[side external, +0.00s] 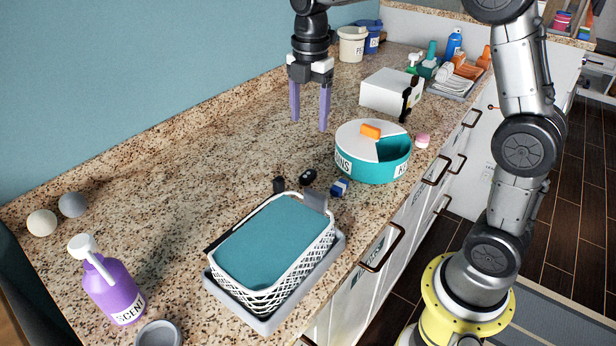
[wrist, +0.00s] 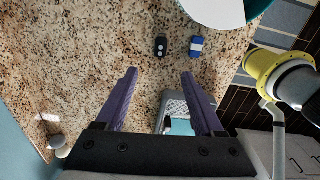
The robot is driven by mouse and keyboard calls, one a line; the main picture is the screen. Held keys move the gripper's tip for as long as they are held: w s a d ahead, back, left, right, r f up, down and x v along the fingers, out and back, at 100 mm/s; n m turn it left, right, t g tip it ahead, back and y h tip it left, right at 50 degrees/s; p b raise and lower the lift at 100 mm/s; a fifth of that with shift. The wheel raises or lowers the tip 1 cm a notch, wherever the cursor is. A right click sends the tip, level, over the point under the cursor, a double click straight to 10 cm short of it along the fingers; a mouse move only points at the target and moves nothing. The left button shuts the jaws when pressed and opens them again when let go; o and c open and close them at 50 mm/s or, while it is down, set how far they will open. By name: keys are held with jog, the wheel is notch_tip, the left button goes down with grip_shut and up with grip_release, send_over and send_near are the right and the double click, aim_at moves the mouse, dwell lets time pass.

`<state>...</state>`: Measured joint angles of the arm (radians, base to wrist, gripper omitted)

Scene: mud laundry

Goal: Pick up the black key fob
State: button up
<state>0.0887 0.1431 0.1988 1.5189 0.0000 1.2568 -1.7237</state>
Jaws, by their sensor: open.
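The black key fob (side external: 308,175) lies on the speckled counter, between the white basket and the teal round tub. In the wrist view the fob (wrist: 161,46) shows pale round buttons and sits above the gap between my fingertips. My gripper (side external: 309,124) is open and empty, raised above the counter, with its purple fingers pointing down. Its spread fingers also show in the wrist view (wrist: 159,76). Nothing hides the fob in either view.
A small blue-and-white item (side external: 340,187) lies just right of the fob. A small black object (side external: 279,185) is to its left, by the white basket (side external: 328,243). The teal tub (side external: 385,172) stands behind to the right.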

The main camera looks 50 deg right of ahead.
send_over(308, 174)
notch_tip(308, 174, down, 9)
jog(key=shift+s+d, duration=0.1)
jog(key=shift+d, duration=0.05)
jog(key=shift+f, duration=2.95)
grip_shut()
